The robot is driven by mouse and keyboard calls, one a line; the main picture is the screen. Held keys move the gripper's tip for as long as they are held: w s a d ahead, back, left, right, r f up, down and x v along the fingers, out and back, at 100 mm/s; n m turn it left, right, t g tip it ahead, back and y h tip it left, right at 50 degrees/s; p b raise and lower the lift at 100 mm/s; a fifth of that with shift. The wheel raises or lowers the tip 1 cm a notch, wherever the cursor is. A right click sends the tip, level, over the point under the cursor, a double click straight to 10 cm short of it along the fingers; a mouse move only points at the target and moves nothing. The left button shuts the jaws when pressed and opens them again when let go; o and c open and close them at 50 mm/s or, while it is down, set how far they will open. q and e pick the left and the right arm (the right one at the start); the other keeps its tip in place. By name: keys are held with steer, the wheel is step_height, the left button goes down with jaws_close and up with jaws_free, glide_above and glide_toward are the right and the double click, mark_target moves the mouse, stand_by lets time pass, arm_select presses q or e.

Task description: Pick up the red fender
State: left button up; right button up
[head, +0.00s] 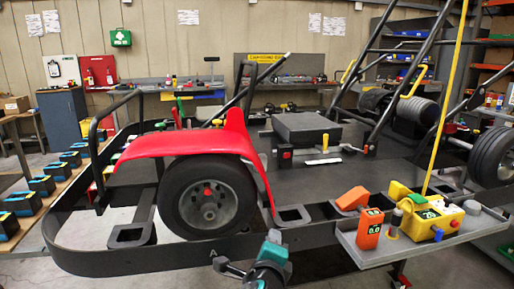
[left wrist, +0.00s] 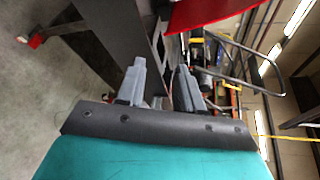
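The red fender (head: 190,148) arches over a black kart wheel (head: 207,197) at the near left of the kart, and its front slopes down to the left. Part of the fender (left wrist: 205,12) also shows at the top of the left wrist view. My left gripper (head: 273,237) is below and to the right of the wheel, by the kart's near edge, apart from the fender. In the left wrist view its two grey fingers (left wrist: 161,68) stand apart with nothing between them. My right gripper is not in view.
The black kart frame (head: 140,262) runs along the near side. A grey tray (head: 400,247) at the right holds an orange device (head: 369,229) and a yellow tool (head: 431,220). A bench with several dark bins (head: 40,186) stands at the left.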

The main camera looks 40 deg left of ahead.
arm_select(q)
steer(key=w+a+r+m+y+p, duration=0.1)
steer(key=a+r+y+p, duration=0.1)
steer(key=r, duration=0.5)
steer(key=a+r+m+y+p, duration=0.1)
steer(key=a+r+y, duration=0.2)
steer(key=r, duration=0.5)
steer(key=shift+w+m+g+p, duration=0.3)
steer(key=shift+w+p, duration=0.05)
steer(key=shift+p, duration=0.05)
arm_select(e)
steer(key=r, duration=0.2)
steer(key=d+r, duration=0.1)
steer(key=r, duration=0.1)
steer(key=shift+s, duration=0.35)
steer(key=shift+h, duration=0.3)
arm_select(q)
steer(key=shift+r, duration=0.1)
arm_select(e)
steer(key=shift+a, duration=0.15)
